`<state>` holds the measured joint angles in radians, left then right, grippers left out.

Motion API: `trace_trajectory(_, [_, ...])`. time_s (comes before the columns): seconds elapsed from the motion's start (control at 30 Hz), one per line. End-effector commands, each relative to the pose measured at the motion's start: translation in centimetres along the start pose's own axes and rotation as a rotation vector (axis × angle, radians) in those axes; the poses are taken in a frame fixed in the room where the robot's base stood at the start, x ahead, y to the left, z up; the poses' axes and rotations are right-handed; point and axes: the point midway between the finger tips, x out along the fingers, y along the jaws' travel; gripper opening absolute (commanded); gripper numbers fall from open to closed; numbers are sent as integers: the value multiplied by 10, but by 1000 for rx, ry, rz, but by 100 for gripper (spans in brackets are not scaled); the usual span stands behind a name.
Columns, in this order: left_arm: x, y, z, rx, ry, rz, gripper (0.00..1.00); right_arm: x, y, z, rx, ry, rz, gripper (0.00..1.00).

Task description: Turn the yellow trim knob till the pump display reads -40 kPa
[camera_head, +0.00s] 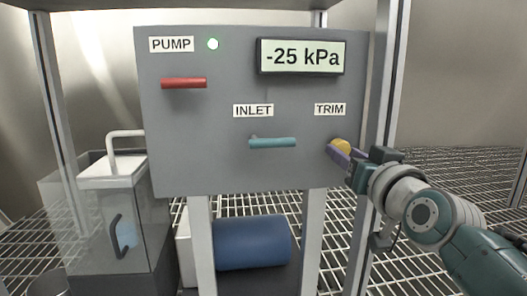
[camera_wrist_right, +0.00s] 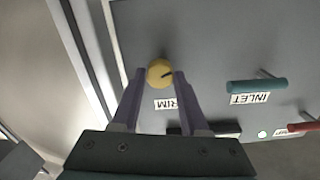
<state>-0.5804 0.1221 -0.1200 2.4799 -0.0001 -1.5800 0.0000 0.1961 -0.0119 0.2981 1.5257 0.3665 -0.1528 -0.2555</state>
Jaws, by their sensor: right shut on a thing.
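The yellow trim knob (camera_head: 342,146) sits under the TRIM label on the right part of the grey pump panel (camera_head: 220,110). My right gripper (camera_head: 338,153) is shut on the knob, with a purple finger on each side of it. The pump display (camera_head: 302,57) reads -25 kPa. My left gripper is not in view.
A red PUMP handle (camera_head: 184,83) and a teal INLET handle (camera_head: 272,142) stick out from the panel. A green light (camera_head: 213,44) is lit. A metal post (camera_head: 384,80) stands close to my right gripper. A blue cylinder (camera_head: 252,242) and a clear-sided container (camera_head: 110,215) stand below.

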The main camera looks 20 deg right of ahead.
Motion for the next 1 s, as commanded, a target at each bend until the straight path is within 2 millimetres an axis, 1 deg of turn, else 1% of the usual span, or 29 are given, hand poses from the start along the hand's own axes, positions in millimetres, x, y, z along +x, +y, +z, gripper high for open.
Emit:
trace_trajectory(0.27, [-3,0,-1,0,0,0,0,0,0,0,-20,-1,0,0])
trace_trajectory(0.47, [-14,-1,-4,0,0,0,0,0,0,-2,-103,-4,0,0])
trace_trajectory(0.8, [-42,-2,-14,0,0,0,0,0,0,-4,-385,-4,-1,0])
trace_trajectory(1.0, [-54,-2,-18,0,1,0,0,0,0,-2,-575,-4,-1,0])
